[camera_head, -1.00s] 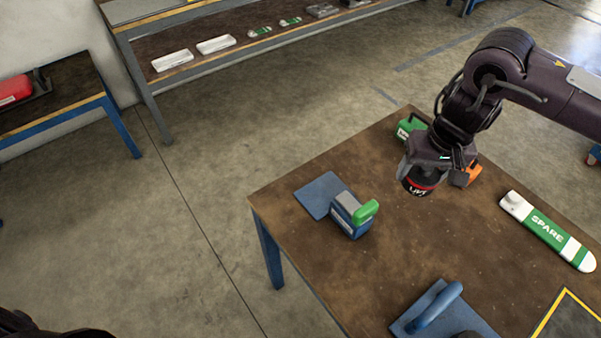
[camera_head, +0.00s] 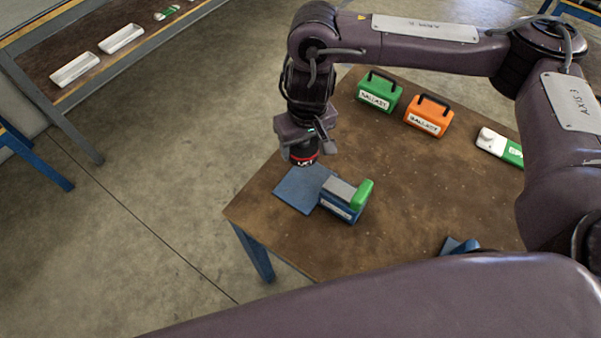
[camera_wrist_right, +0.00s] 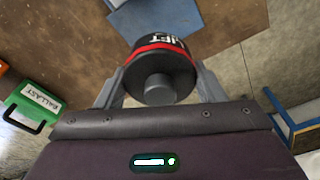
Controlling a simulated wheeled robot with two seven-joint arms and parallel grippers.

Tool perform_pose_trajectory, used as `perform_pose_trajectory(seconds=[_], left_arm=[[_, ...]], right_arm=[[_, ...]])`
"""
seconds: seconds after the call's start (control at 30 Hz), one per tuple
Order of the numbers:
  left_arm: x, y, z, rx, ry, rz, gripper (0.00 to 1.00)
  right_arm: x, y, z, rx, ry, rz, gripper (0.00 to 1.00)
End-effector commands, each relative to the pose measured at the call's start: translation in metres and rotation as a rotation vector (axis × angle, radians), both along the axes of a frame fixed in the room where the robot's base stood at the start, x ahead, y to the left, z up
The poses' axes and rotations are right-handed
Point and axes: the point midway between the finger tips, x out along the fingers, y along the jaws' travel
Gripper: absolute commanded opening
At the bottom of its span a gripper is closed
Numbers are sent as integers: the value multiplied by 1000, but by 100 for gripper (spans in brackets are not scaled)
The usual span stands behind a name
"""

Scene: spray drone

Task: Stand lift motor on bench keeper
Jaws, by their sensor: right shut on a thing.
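The lift motor (camera_head: 304,158) is a black cylinder with a red band and white "LIFT" lettering. My right gripper (camera_head: 306,146) is shut on it and holds it in the air near the far left edge of the table. In the right wrist view the motor (camera_wrist_right: 162,66) sits between both fingers. A flat blue plate (camera_head: 294,192) lies on the table below and close to the motor, joined to or touching a blue block with a grey top and green handle (camera_head: 342,198). This looks like the bench keeper. The left gripper is out of view.
A green ballast case (camera_head: 380,93) and an orange ballast case (camera_head: 428,116) stand at the back of the brown table (camera_head: 420,190). A green-and-white spare part (camera_head: 500,147) lies at the right. A blue handled piece (camera_head: 458,245) is partly hidden by my arm. A shelf (camera_head: 70,95) holds white trays.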

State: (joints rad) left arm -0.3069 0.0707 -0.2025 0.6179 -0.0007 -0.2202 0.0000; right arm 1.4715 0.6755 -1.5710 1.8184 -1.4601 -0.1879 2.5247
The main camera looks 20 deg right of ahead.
Motion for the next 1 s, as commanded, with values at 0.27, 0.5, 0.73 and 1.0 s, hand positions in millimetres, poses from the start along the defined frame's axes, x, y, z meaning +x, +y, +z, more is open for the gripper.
perform_pose_trajectory(seconds=[0.27, 0.5, 0.73, 1.0], left_arm=[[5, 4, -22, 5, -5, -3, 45], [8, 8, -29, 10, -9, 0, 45], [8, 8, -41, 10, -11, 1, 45], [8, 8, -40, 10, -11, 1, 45]], right_arm=[[-1, 1, -66, 2, 1, -2, 22], [0, 1, -85, 2, -1, 0, 22], [0, 1, -114, 2, -1, 0, 22], [1, 1, -114, 2, -4, 1, 22]])
